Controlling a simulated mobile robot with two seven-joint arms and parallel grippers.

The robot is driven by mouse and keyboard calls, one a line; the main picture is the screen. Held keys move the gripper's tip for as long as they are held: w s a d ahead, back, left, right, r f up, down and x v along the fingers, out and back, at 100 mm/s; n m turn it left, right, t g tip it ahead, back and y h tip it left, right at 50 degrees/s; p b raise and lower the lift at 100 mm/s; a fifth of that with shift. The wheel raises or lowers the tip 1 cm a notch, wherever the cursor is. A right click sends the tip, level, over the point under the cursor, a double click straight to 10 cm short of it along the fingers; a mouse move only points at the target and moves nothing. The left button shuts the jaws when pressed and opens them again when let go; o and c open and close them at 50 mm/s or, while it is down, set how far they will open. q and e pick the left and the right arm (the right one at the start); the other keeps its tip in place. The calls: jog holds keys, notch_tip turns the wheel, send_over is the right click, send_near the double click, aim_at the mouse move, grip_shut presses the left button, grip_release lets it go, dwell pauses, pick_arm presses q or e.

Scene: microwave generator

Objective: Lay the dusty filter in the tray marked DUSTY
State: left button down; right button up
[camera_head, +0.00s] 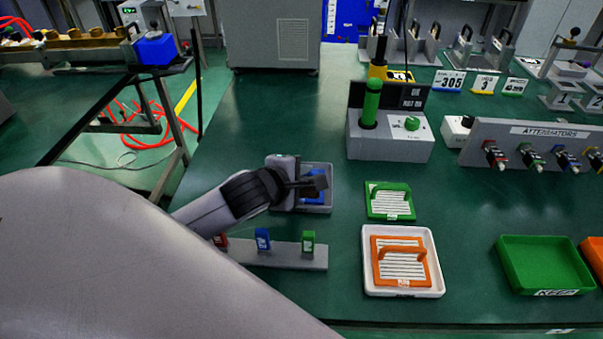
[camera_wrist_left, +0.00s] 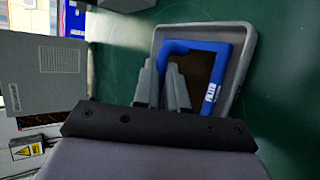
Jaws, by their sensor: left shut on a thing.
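The blue-framed filter (camera_head: 317,199) with a dark brown face lies in or just over a small grey tray (camera_head: 329,209) left of the table's middle. In the left wrist view the filter (camera_wrist_left: 198,45) sits within the outline of the grey tray (camera_wrist_left: 250,50), its label towards the wrist. My left gripper (camera_head: 312,185) reaches over the tray from the left and is shut on the filter; its fingers (camera_wrist_left: 163,78) hide the exact contact. I cannot tell whether the filter touches the tray floor. No DUSTY marking is readable. My right gripper is not in view.
A green filter (camera_head: 390,201) lies right of the grey tray, and a white tray (camera_head: 434,252) holds an orange filter (camera_head: 401,265). A green tray marked KEEP (camera_head: 540,262) stands at right. A grey rack (camera_head: 285,257) with coloured tags lies in front. A grey instrument (camera_head: 388,146) stands behind.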

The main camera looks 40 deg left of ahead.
pick_arm(q)
jog(key=shift+f, duration=0.1)
jog(key=c, duration=1.2)
grip_release()
jog(key=shift+r, duration=0.25)
jog(key=shift+s, duration=0.3)
jog(key=shift+p+v, duration=0.85)
jog(key=shift+v, duration=4.85)
jog(key=shift+w, duration=0.1)
